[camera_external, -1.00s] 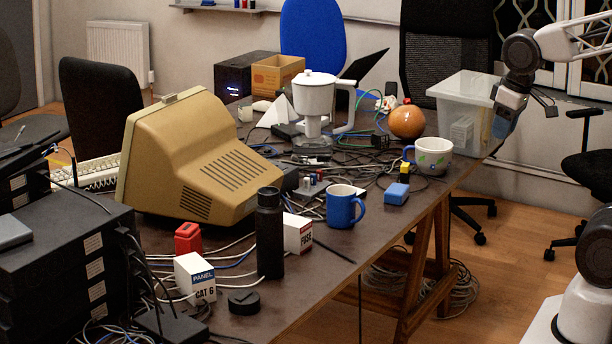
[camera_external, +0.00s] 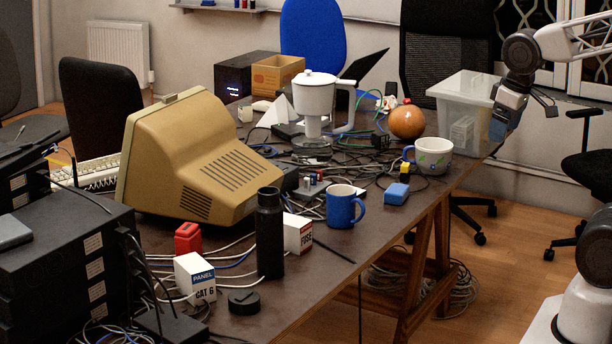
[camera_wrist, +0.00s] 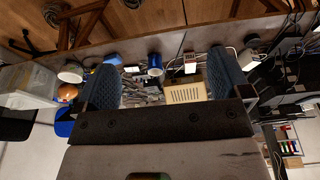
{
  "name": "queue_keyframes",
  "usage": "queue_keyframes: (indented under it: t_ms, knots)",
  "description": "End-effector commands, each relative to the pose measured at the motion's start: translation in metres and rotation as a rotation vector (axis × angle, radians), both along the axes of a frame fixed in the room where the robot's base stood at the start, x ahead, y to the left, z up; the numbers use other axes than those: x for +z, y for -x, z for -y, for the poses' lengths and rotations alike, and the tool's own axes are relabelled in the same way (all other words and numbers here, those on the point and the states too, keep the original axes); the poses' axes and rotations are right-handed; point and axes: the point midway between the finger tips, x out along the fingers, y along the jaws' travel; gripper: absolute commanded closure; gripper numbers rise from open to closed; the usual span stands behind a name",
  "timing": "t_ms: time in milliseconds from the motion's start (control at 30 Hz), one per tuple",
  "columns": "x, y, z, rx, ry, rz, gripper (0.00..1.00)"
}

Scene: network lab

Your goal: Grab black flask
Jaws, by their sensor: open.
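The black flask (camera_external: 270,233) stands upright near the front edge of the table in the external view. The white and red FUSE box (camera_external: 298,233) is at its right, and a black round lid-like disc (camera_external: 244,301) lies in front of it. In the wrist view I cannot clearly make out the flask. My gripper (camera_wrist: 162,76) is open and empty, with its two blue-grey fingers wide apart. In the external view my arm's end is at the far right, above the table's far corner, well away from the flask.
A blue mug (camera_external: 341,207) stands right of the flask, and a CAT 6 box (camera_external: 195,277) is on its left. A beige monitor (camera_external: 190,165) stands behind. Cables surround the area. A patterned mug (camera_external: 433,157) and a clear bin (camera_external: 465,110) are nearer my arm.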

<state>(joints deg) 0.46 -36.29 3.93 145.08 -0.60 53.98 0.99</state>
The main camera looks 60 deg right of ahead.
Motion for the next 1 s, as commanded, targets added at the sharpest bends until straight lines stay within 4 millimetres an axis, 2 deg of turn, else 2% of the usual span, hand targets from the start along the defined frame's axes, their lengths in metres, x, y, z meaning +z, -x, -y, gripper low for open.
queue_keyframes:
  t_ms: [267,467,667,1000]
  knots:
    - [-0.001,-0.003,0.000,0.000,0.003,0.005,0.05]
    - [-0.005,-0.028,0.004,0.007,0.029,0.043,0.05]
    - [-0.015,-0.079,0.008,0.032,0.077,0.129,0.05]
    - [-0.042,-0.186,0.005,0.124,0.139,0.322,0.05]
